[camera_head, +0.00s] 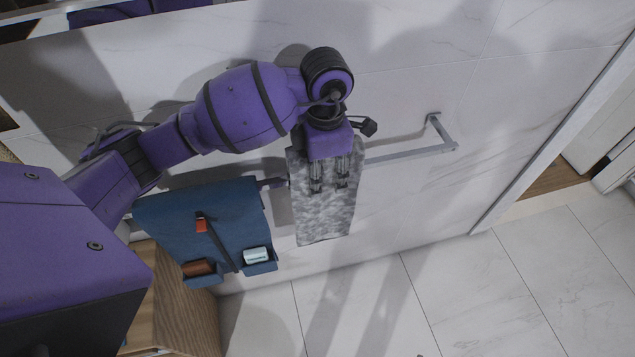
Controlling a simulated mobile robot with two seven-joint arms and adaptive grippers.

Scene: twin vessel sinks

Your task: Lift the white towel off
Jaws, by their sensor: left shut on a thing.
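The towel (325,220), mottled grey and white, hangs down against the wall. A metal towel rail (408,153) runs out to the right from behind it. My left gripper (333,187) points down at the upper half of the towel, with its fingers shut on the cloth. The gripper and wrist hide the towel's top edge, so I cannot tell whether the cloth still touches the rail. My right gripper is not in view.
A blue hanging organizer (165,220) with small items in its pockets hangs just left of the towel. A wooden cabinet (190,310) stands below it. The rail's right bracket (434,120) joins the marble wall. The tiled floor (500,290) at lower right is clear.

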